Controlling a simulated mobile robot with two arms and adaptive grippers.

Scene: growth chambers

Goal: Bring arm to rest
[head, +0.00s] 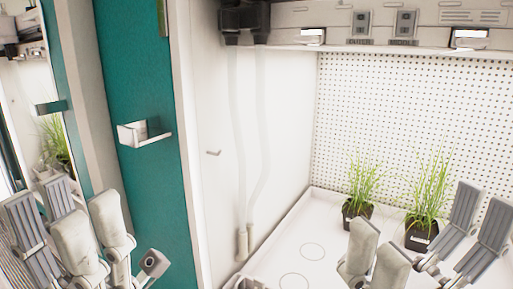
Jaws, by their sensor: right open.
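My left gripper (62,205) is at the lower left of the head view, in front of the teal panel and the neighbouring chamber. Its fingers stand apart with a grey pad face showing, and nothing shows between them. My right gripper (430,222) is at the lower right, in front of the open chamber, with its fingers spread wide and no object held. Both grippers point upward in the picture. The lower parts of both are cut off by the bottom edge.
Two black-potted grass plants (357,208) (421,234) stand on the white chamber floor (290,240) behind my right gripper. A perforated wall (400,110) closes the back. A teal panel (140,75) with a metal handle (143,134) stands left. Another grass plant (54,140) shows far left.

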